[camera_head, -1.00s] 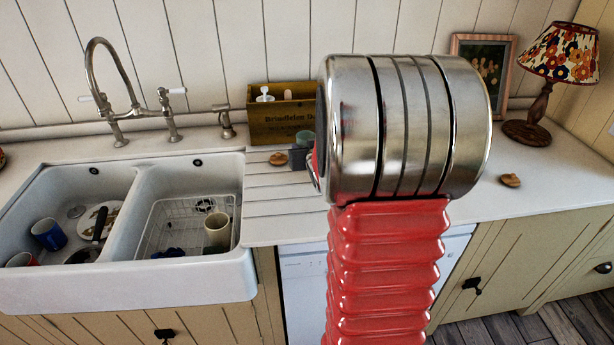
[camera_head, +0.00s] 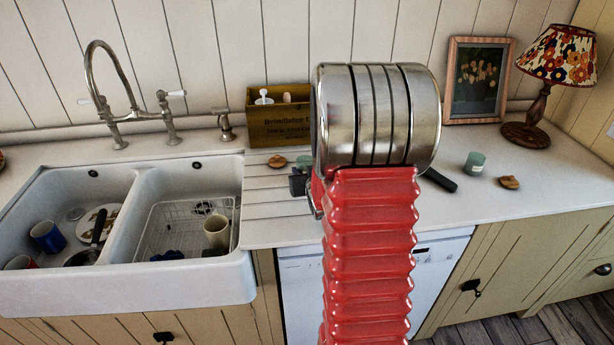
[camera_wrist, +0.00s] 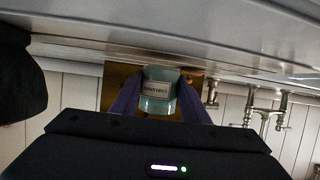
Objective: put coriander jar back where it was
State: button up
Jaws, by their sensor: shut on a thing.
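The coriander jar (camera_wrist: 158,104) is a pale teal jar with a printed label that shows upside down and is hard to read in the wrist view. My gripper (camera_wrist: 159,92) is shut on it, one purple finger on each side. In the head view a small teal part of the jar (camera_head: 304,161) shows just left of my arm, in front of the wooden box. My arm hides most of the gripper there. I cannot tell whether the jar touches the counter.
A wooden box (camera_head: 280,126) with bottles stands against the wall. A second teal jar (camera_head: 475,163) stands at the right, near a small brown item (camera_head: 509,182), a picture frame (camera_head: 477,80) and a lamp (camera_head: 538,110). The sink (camera_head: 115,280) is left. A dark rod-like item (camera_head: 439,180) shows beside my arm.

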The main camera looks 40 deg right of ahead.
jog(key=shift+f, duration=0.9)
jog(key=o, duration=1.1)
jog(key=shift+f, duration=0.1)
jog(key=shift+s+a+r, duration=0.2)
jog(key=shift+s+r, duration=0.15)
jog(key=shift+v, duration=5.5)
jog(key=shift+a, duration=0.1)
